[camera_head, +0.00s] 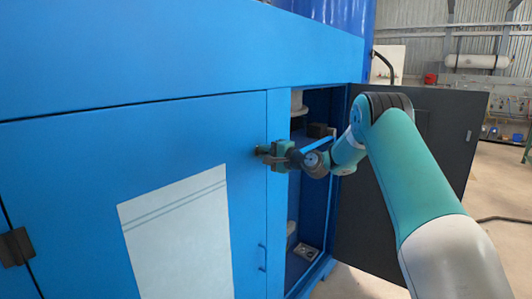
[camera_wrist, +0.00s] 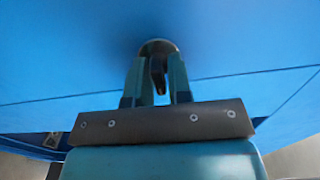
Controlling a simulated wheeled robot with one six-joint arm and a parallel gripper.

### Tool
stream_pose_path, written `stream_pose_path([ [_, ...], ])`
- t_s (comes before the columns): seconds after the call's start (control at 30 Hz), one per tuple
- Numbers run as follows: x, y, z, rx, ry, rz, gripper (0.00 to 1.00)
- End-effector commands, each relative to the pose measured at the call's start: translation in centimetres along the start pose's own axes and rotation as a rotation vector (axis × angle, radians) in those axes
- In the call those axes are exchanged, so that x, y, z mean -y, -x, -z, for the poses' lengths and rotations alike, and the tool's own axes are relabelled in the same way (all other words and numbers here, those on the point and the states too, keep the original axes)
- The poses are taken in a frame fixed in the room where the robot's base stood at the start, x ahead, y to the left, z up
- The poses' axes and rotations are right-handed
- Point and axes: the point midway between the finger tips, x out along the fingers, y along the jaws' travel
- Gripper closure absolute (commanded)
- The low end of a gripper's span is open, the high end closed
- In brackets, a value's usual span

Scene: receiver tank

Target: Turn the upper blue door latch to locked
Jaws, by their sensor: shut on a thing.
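The upper latch (camera_head: 260,151) is a small dark piece near the upper right edge of the blue door (camera_head: 80,150) in the head view. In the wrist view the latch (camera_wrist: 158,47) shows a round base against the blue surface, with a dark lever between my fingers. My gripper (camera_head: 271,153) reaches the latch from the right and is shut on it. In the wrist view the two teal fingers of my gripper (camera_wrist: 157,78) stand on either side of the lever. The fingers partly cover the latch in the head view.
A dark door (camera_head: 440,135) stands open at the right, beside an open blue compartment with items inside. A blue handle (camera_head: 262,257) sits lower on the blue door. A white panel (camera_head: 180,235) lies flat on it. A dark hinge (camera_head: 15,247) is at far left.

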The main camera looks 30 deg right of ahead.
Motion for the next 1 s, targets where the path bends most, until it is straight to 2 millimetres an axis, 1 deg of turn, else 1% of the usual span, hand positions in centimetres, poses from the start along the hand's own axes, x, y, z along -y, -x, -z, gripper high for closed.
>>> stream_pose_path([
  [0.27, 0.0, 0.0, 0.1, -0.003, 0.0, 0.0, 1.0],
  [0.3, 0.0, 0.0, 0.1, -0.003, 0.0, 0.0, 0.74],
  [0.33, 0.0, 0.0, 0.1, -0.003, 0.0, 0.0, 0.67],
  [0.37, 0.0, 0.0, 0.1, -0.003, 0.0, 0.0, 0.65],
  [0.6, 0.0, 0.0, 0.0, -0.001, 0.001, 0.0, 0.65],
  [0.73, -0.1, 0.8, 0.1, -0.002, 0.0, -0.001, 0.65],
  [0.87, -0.4, 2.9, 0.1, -0.004, 0.0, -0.001, 0.65],
  [1.0, -0.5, 6.5, 0.1, -0.006, -0.001, 0.0, 0.65],
])
